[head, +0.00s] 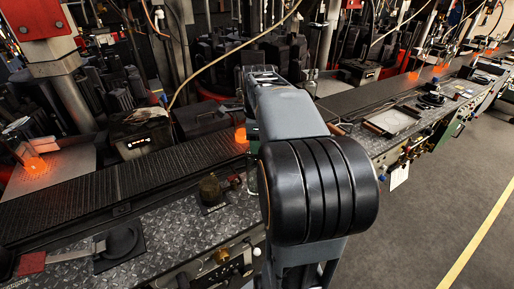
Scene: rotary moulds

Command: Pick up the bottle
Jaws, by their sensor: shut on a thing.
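A clear greenish glass bottle (251,178) shows as a narrow strip at the left edge of my arm, above the near side of the conveyor line. Most of it is hidden behind the arm. My gripper (250,125) is at the far end of the arm and is mostly hidden by the grey link and the large black joint. Only a sliver of it shows along the arm's left side, just above the glass. It is shut on the bottle. The fingertips, and whether the bottle touches anything below, cannot be seen.
A dark conveyor belt (90,200) runs from lower left to upper right, with a metal-plate ledge (170,240) in front. Glowing orange glass (240,135) stands near the belt. Mould machinery (275,60) crowds the back. The grey floor (430,200) at right is clear.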

